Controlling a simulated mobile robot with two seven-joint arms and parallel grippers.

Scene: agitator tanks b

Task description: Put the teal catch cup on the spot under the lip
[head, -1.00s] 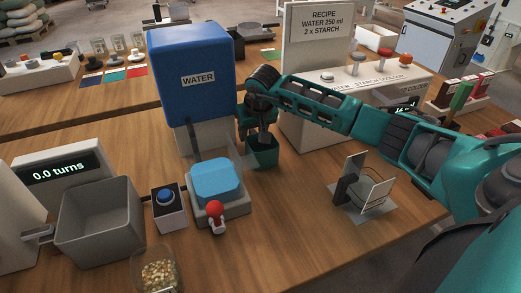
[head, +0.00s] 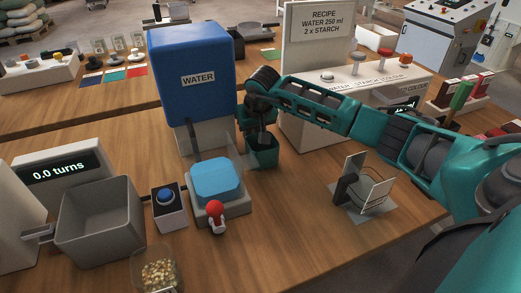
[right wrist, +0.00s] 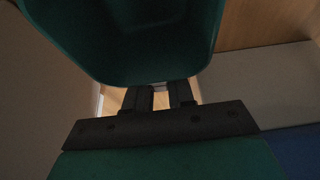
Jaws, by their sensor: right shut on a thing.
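The teal catch cup (head: 262,155) is upright at the bench, just right of the white base under the blue water tank (head: 193,75). My right gripper (head: 262,137) is shut on the cup's rim. In the right wrist view the cup's inside (right wrist: 120,40) fills the upper middle, with the two dark fingers (right wrist: 166,97) at its near wall. I cannot tell whether the cup's bottom touches the bench. A clear pane (head: 236,155) shows just left of the cup. The spot and the lip are not clearly visible. My left gripper is out of view.
A blue-topped unit with a red knob (head: 216,210) stands in front of the tank. A grey bin (head: 98,222), a blue button box (head: 168,205) and a container of grains (head: 158,272) are at left. A small clear-sided stand (head: 365,188) is at right. Bare bench lies between.

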